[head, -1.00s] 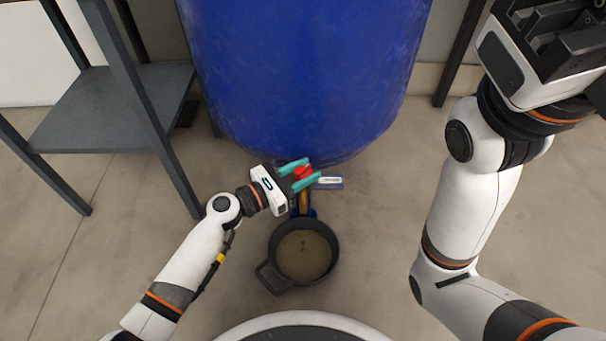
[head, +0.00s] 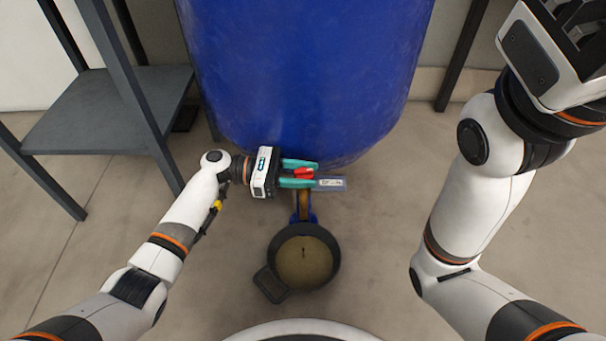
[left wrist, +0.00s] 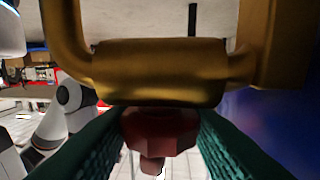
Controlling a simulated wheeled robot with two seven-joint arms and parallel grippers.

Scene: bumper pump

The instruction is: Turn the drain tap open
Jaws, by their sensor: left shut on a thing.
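The drain tap (head: 304,206) is brass and sticks out low at the front of the blue tank. In the left wrist view its brass body (left wrist: 160,75) fills the upper middle. Its red handle (head: 303,174) sits between the two teal fingers of my left gripper (head: 306,174). The left wrist view shows the red handle (left wrist: 160,130) with a finger close on each side. The left gripper is shut on the handle and points right. My right gripper (head: 560,38) is partly in view at the top right, away from the tap; its fingertips are not clear.
A dark pan (head: 337,262) with brownish contents stands on the floor below the tap. The blue tank (head: 305,70) fills the top middle. A grey metal shelf (head: 105,110) stands at left. Floor right of the pan is clear.

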